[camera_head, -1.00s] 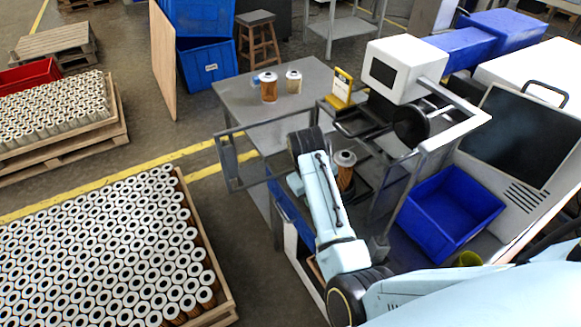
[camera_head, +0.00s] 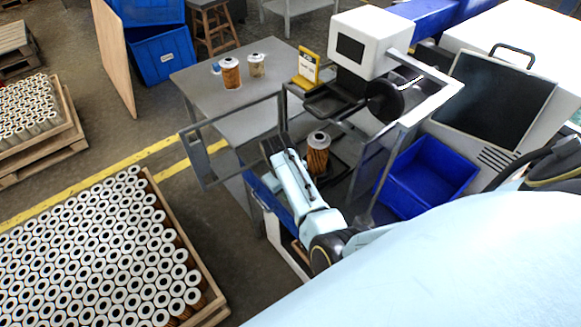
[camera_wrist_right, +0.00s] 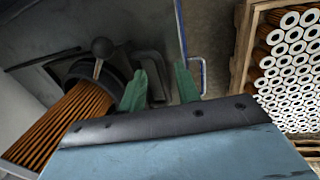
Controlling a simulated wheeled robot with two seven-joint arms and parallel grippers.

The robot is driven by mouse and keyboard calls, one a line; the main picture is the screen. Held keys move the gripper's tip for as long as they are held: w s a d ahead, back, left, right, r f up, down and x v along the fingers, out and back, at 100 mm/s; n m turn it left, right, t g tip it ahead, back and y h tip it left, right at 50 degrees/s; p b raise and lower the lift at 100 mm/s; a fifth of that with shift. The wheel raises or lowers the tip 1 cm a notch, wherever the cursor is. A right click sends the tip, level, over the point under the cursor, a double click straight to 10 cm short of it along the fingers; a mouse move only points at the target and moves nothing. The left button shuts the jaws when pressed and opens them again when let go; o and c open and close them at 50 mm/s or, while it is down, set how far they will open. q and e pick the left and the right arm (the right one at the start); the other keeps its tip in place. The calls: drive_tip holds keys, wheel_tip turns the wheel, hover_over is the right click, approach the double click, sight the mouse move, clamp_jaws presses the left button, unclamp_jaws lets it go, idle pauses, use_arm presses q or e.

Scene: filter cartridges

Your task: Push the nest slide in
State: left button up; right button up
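A filter cartridge (camera_head: 317,158) with brown pleats and a pale cap stands upright on the dark nest slide (camera_head: 338,172), low in the grey frame under the white head unit. In the right wrist view the cartridge (camera_wrist_right: 62,125) lies at the left, beside a dark ring and a ball knob (camera_wrist_right: 102,47) on a stem. My right gripper (camera_wrist_right: 163,82) is open, its two green fingers apart, with nothing seen between them. The knob is left of the fingers; contact cannot be told. In the head view my right arm reaches in left of the cartridge, its fingertips hidden. My left gripper is out of view.
A grey table (camera_head: 205,80) holds two cartridges and a yellow stand (camera_head: 308,68). A grey gate-like frame (camera_head: 196,160) stands left of my arm. A blue bin (camera_head: 425,175) is at the right. Pallets of cartridges (camera_head: 215,305) fill the left, with open floor between.

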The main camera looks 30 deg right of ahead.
drive_tip(key=shift+w+d+f, duration=0.1)
drive_tip(key=shift+f, duration=0.45)
clamp_jaws()
drive_tip(key=shift+d, duration=0.1)
